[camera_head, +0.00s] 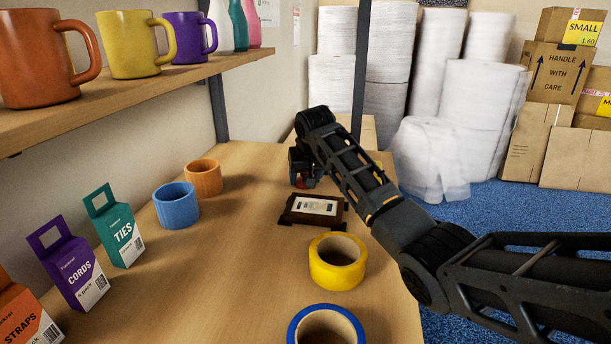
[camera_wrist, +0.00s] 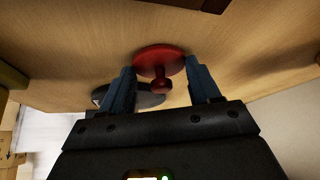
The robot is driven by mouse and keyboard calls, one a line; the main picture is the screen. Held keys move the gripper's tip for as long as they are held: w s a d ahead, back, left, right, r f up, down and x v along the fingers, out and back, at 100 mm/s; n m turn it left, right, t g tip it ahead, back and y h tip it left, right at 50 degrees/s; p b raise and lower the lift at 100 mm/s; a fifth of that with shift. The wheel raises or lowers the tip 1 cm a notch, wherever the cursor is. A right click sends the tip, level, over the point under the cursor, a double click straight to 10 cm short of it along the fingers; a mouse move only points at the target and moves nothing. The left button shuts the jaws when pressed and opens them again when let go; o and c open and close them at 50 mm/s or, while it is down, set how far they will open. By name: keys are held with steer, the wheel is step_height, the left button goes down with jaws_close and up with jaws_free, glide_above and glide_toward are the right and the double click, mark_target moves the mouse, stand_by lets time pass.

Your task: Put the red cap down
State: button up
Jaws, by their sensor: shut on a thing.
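In the head view, my gripper (camera_head: 303,178) is low over the far part of the wooden table, and only a sliver of red shows there. I cannot tell whether the cap touches the table. A dark grey round thing (camera_wrist: 150,99) lies partly hidden behind the cap and the left finger.
A dark framed tray (camera_head: 312,207) lies just in front of my gripper. Yellow (camera_head: 338,262) and blue (camera_head: 326,325) tape rolls stand nearer. Blue (camera_head: 176,205) and orange (camera_head: 204,177) cups and hang-tab boxes (camera_head: 122,232) line the left. Bare table (camera_head: 215,255) lies in the middle.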

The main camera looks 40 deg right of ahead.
steer(key=o, duration=1)
steer(key=shift+f, duration=0.1)
steer(key=shift+o, duration=0.2)
steer(key=shift+r, duration=0.2)
steer(key=v, duration=1.2)
